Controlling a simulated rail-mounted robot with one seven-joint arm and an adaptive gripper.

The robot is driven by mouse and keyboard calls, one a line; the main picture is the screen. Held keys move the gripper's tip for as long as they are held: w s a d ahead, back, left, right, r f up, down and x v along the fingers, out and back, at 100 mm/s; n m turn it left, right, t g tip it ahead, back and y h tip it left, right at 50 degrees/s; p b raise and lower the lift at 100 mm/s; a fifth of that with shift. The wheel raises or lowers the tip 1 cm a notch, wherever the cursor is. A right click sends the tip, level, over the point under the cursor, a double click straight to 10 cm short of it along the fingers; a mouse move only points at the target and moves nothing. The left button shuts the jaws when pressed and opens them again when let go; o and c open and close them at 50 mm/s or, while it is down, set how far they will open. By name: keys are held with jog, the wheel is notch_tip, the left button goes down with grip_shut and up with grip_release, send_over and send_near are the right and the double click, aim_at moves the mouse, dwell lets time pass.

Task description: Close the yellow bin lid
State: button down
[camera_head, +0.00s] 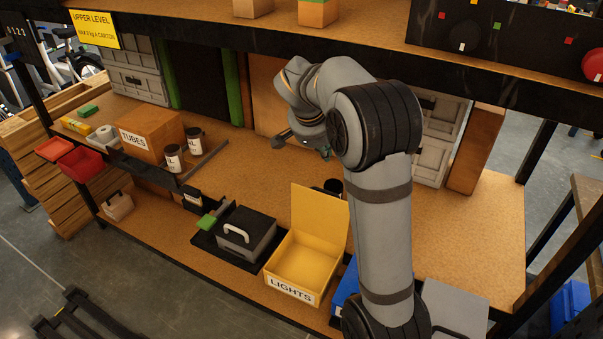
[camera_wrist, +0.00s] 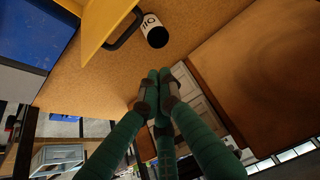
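The yellow bin (camera_head: 303,260), labelled LIGHTS, stands on the lower shelf near its front edge and looks empty. Its lid (camera_head: 320,217) is open, standing up at the bin's back edge. In the wrist view the yellow lid (camera_wrist: 103,18) shows at the top left, with a black handle (camera_wrist: 124,32) on it. My gripper (camera_wrist: 158,76) has its green fingers drawn together, with nothing visible between them. In the head view my gripper (camera_head: 303,148) is behind and above the lid, apart from it, and partly hidden by my arm.
A dark can labelled OIL (camera_wrist: 154,30) stands close behind the lid, also in the head view (camera_head: 333,186). A grey box with a handle (camera_head: 245,234) is left of the bin. A blue bin (camera_head: 346,284) is right of it, partly hidden by my arm.

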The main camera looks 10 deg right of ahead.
notch_tip(320, 180, down, 9)
jog(key=p, duration=0.1)
jog(key=shift+d+f, duration=0.15)
jog(key=shift+d, duration=0.1)
dwell(0.4)
jog(key=shift+f+b, duration=0.15)
jog(key=shift+b, duration=0.4)
